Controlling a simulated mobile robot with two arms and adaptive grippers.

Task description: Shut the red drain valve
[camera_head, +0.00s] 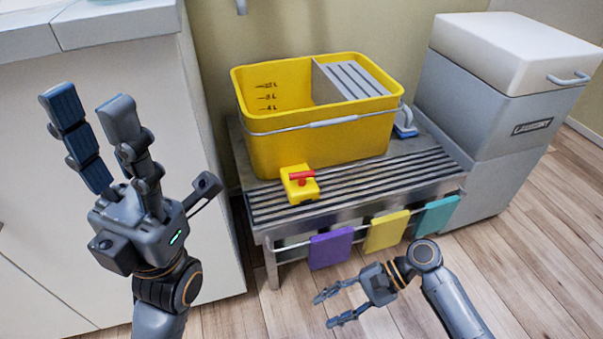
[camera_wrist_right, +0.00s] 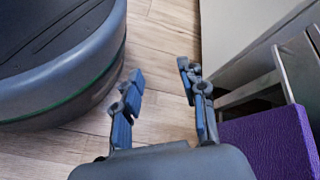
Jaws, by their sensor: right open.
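The red drain valve (camera_head: 302,176) is a small red lever on a yellow block-shaped outlet (camera_head: 300,187) at the lower front of a yellow bucket (camera_head: 350,138). The lever lies roughly crosswise in the head view. My left gripper (camera_head: 90,125) is raised at the left, fingers pointing up and apart, open and empty, well away from the valve. My right gripper (camera_head: 330,306) is low in front of the bench, fingers pointing left, open and empty, below the valve. In the right wrist view, its open fingers (camera_wrist_right: 160,95) have only floor between them.
The bucket stands on a slatted metal bench (camera_head: 400,184). Purple (camera_head: 331,249), yellow (camera_head: 387,231) and teal (camera_head: 436,217) cloths hang on its front rail. A grey bin (camera_head: 490,110) stands right, a white cabinet (camera_head: 100,190) left. The wood floor in front is open.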

